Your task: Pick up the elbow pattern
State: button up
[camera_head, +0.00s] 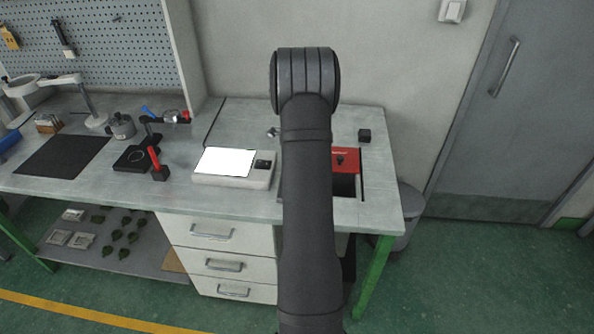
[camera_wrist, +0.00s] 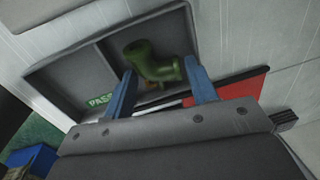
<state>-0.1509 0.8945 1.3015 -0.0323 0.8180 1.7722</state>
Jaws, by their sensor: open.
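My gripper (camera_wrist: 158,82) has two blue fingers, one on each side of the elbow's lower part, with the jaws open. Whether either finger touches the elbow I cannot tell. In the head view my arm hides the elbow and the gripper.
A red panel (camera_head: 345,160) lies beside the tray, and a small black block (camera_head: 364,136) stands behind it. A white-topped scale (camera_head: 226,163) is to the left. Green patterns (camera_head: 118,236) lie on the lower shelf. A grey bin (camera_head: 411,208) stands right of the bench.

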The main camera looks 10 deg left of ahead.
jog(key=c, duration=0.7)
jog(key=shift+o, duration=0.2)
